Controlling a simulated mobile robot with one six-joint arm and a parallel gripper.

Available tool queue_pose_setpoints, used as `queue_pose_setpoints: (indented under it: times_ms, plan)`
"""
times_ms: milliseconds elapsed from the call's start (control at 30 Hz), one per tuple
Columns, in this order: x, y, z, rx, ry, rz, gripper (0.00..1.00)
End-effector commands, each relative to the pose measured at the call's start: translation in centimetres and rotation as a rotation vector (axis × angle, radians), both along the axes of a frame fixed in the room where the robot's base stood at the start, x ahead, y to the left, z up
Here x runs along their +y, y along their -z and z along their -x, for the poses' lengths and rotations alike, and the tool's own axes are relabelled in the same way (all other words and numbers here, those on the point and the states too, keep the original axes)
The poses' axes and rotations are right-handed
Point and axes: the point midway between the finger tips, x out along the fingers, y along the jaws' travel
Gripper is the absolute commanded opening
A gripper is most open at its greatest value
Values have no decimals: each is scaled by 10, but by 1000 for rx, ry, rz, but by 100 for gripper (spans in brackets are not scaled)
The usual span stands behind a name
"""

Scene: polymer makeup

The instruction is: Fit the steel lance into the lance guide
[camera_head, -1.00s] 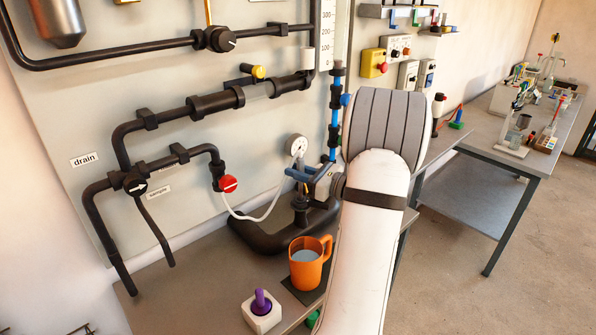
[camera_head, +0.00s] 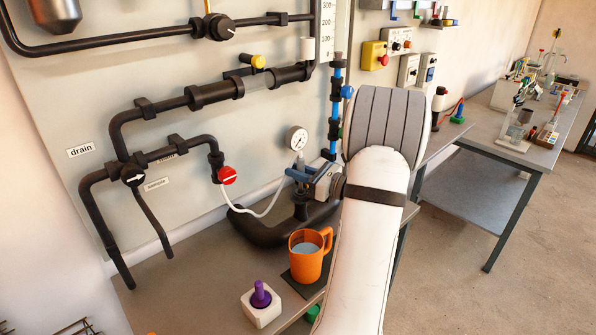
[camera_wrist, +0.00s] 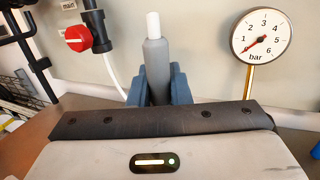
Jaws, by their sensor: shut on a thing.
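My gripper (camera_head: 303,174) is at the bench by the wall panel. In the wrist view, its blue fingers (camera_wrist: 159,86) are closed around an upright grey rod with a white tip (camera_wrist: 157,65), which looks like the steel lance. The rod stands up above the fingers; its lower part is hidden behind the gripper body. I cannot pick out the lance guide with certainty.
A pressure gauge (camera_head: 297,138) stands close behind my gripper. A white hose (camera_head: 245,214) runs from the red valve (camera_head: 227,175). An orange mug (camera_head: 306,262) and a white block with a purple knob (camera_head: 261,304) stand on the bench in front.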

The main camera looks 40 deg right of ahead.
Motion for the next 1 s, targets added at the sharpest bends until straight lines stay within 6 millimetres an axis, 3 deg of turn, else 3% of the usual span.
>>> queue_pose_setpoints:
  times_ms: [600,633,900,1000]
  plan:
    - [0,16,0,0,0,-1,0]
    - [0,15,0,0,0,0,20]
    - [0,15,0,0,0,-1,42]
    - [0,16,0,1,0,0,43]
